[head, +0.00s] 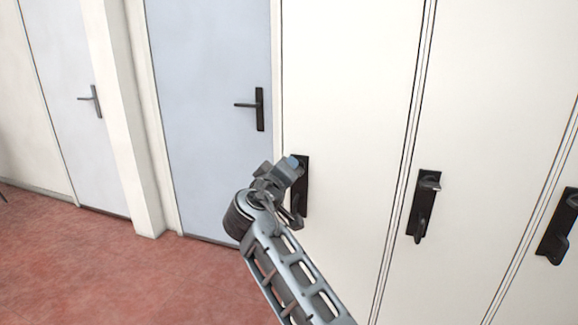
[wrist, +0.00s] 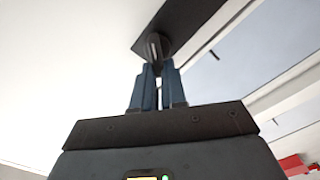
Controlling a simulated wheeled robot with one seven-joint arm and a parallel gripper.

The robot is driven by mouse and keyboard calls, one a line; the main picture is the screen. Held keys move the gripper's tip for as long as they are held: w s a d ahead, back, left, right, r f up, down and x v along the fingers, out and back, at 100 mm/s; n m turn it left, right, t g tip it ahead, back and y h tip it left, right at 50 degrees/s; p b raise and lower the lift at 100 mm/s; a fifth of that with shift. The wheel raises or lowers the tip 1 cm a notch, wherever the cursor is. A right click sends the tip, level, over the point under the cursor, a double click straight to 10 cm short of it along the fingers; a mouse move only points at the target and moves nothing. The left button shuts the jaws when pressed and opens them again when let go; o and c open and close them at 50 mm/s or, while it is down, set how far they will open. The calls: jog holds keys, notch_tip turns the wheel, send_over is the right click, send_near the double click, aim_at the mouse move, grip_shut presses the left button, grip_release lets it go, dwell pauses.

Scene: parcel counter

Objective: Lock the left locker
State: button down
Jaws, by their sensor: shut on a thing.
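The left locker (head: 350,75) is a tall white door, shut, with a black lock plate (head: 302,198) near its left edge. My gripper (head: 295,164) is at the upper part of this plate and hides much of it. In the wrist view, the blue fingers of my gripper (wrist: 158,72) are shut on a small lock knob (wrist: 153,46) that sticks out of the dark plate (wrist: 186,20). The knob's exact turn is hard to tell. The lower handle of this plate is mostly behind my gripper.
Two more white lockers stand to the right, with black plates (head: 424,205) and (head: 560,226) carrying a knob above a handle. Blue-grey doors (head: 205,100) with lever handles are to the left. Red floor (head: 110,270) is clear at lower left.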

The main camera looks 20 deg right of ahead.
jog(key=shift+w+a+f+n+p, duration=0.15)
jog(key=shift+n+p, duration=0.35)
jog(key=shift+n, duration=0.8)
jog(key=shift+s+f+n+p, duration=0.15)
jog(key=shift+n+p, duration=0.3)
jog(key=shift+n, duration=0.85)
jog(key=shift+w+a+f+n+p, duration=0.1)
jog(key=shift+f+n+p, duration=0.3)
jog(key=shift+n, duration=0.9)
jog(key=c, duration=1.2)
grip_release()
jog(key=shift+r, duration=0.1)
jog(key=shift+b+v, duration=0.35)
jog(key=shift+v, duration=3.5)
